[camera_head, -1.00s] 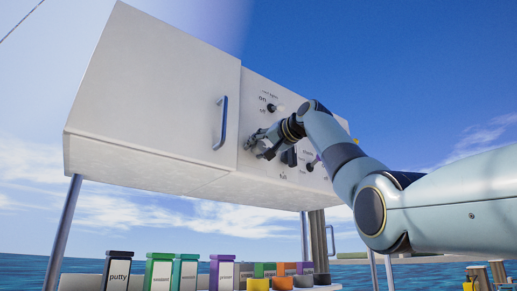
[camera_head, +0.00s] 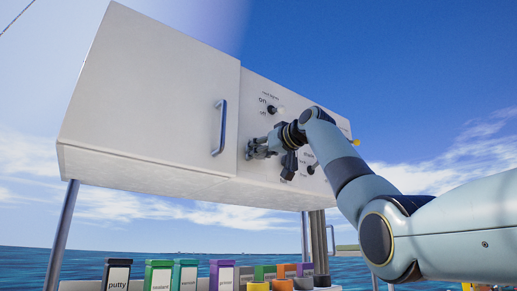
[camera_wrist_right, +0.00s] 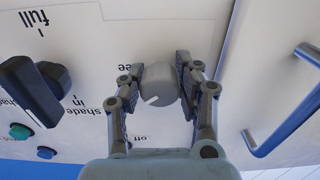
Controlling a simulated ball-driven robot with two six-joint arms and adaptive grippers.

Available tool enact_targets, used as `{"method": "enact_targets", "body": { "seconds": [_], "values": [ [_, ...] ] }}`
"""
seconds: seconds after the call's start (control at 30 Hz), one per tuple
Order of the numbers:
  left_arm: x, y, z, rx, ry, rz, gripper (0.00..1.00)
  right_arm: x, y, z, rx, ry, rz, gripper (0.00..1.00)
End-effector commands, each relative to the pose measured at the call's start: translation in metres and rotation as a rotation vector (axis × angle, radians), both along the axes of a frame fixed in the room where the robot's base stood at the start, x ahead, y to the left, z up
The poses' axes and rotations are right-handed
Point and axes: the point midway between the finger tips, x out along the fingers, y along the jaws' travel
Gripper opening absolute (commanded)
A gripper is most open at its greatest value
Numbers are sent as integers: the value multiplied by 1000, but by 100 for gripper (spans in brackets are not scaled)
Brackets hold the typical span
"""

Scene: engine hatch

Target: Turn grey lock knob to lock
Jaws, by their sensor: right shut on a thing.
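The grey lock knob (camera_wrist_right: 160,84) sits on the white cabinet panel and shows best in the right wrist view. It has a pale pointer line toward the lower left of that view. My right gripper (camera_wrist_right: 162,80) is shut on the knob, one finger on each side. In the head view my right gripper (camera_head: 262,148) is at the panel, just right of the cabinet door handle, and hides the knob. An upside-down label ending in "ee" is partly visible beside the knob. My left gripper is not in view.
A large black knob (camera_wrist_right: 34,90) is close by on the panel. The cabinet door handle (camera_head: 220,128) stands out on the other side. A small switch (camera_head: 272,109) marked on and off is above. Labelled containers (camera_head: 158,276) stand below.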

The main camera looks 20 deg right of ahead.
Motion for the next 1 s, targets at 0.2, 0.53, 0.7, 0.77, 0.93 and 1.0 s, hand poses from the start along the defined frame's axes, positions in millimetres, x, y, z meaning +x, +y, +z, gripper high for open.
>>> {"method": "enact_targets", "body": {
  "seconds": [0.2,0.53,0.7,0.77,0.93,1.0],
  "values": [
    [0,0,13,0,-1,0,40,0,0,2,-192,-71,-1,0],
    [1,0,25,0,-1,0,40,0,-1,2,-484,-178,0,0],
    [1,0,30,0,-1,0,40,0,-1,2,-620,-226,0,0],
    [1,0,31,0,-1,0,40,0,-1,2,-661,-241,0,0],
    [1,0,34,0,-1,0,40,0,-1,1,-760,-277,0,0],
    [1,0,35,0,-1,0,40,0,-1,1,-791,-289,0,0]
  ]
}}
